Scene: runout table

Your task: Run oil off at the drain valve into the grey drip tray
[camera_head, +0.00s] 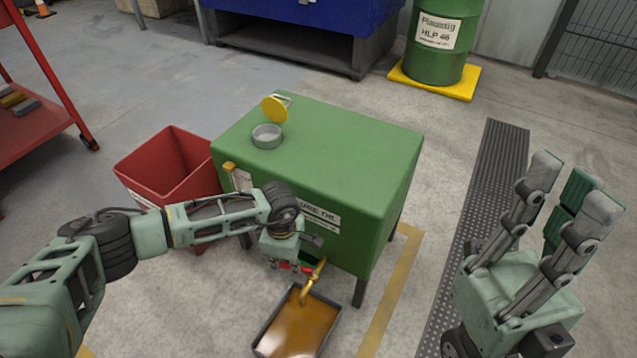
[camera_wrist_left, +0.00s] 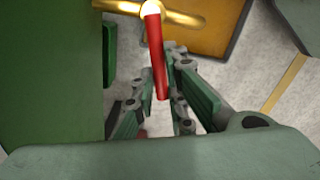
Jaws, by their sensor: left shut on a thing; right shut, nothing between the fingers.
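The drain valve (camera_head: 318,274) is a brass fitting low on the front of a green tank (camera_head: 330,140). Its red lever (camera_wrist_left: 157,60) lies across the brass pipe (camera_wrist_left: 178,17) in the left wrist view. My left gripper (camera_head: 284,264) is shut on the lever, with a finger on either side of it. The drip tray (camera_head: 272,318) has a dark rim and stands on the floor under the spout, with amber-brown oil (camera_head: 302,325) in it. I cannot tell the spout's end from any oil stream. My right gripper (camera_head: 570,180) is shut and empty, raised at the right.
A red bin (camera_head: 150,170) stands left of the tank. The tank top has a grey filler neck (camera_head: 267,136) with a yellow cap (camera_head: 274,109) raised. A green drum (camera_head: 437,60) stands on a yellow base at the back. A dark floor grating (camera_head: 490,190) runs right of the tank.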

